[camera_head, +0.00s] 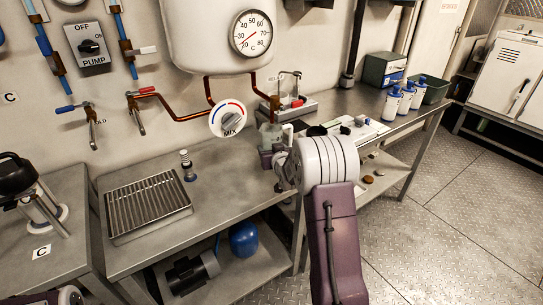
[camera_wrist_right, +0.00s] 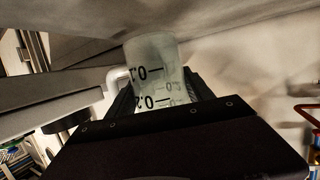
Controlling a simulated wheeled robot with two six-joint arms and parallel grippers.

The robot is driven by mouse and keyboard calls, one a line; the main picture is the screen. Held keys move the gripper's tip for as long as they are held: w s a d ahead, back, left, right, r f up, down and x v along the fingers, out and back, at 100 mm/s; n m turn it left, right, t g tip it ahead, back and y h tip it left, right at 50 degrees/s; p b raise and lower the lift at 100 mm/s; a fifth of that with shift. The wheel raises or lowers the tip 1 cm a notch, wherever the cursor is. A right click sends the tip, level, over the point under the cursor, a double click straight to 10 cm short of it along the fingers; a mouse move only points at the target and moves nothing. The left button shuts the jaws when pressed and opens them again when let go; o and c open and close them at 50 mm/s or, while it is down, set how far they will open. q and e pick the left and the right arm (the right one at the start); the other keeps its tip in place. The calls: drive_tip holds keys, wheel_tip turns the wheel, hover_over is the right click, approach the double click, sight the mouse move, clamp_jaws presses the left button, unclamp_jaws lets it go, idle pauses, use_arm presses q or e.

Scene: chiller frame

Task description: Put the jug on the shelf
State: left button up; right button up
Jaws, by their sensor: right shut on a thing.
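The jug (camera_head: 269,136) is a translucent, pale container, partly hidden behind my right arm in the head view. In the right wrist view the jug (camera_wrist_right: 151,68) shows black scale marks and a white handle. My right gripper (camera_head: 271,157) is shut on the jug, with a dark finger on either side of it in the wrist view. It is above the right part of the metal bench, near the wall. A lower shelf (camera_head: 226,277) runs under the bench. My left gripper is not in view.
A ribbed drain tray (camera_head: 147,205) and a small bottle (camera_head: 187,165) occupy the bench. A blue round object (camera_head: 243,239) and a dark cylinder (camera_head: 192,270) lie on the lower shelf. Copper pipes and the mix dial (camera_head: 228,118) project near the jug. White bottles (camera_head: 391,104) stand farther right.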

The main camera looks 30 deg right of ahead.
wheel_tip(320, 180, down, 4)
drive_tip(key=b, duration=0.3)
drive_tip(key=shift+r+p, duration=0.25)
drive_tip(key=shift+p, duration=0.05)
drive_tip(key=shift+f, duration=0.2)
drive_tip(key=o, duration=1.4)
drive_tip(key=shift+r, duration=0.3)
drive_tip(key=p+v, duration=0.2)
drive_tip(key=v, duration=1)
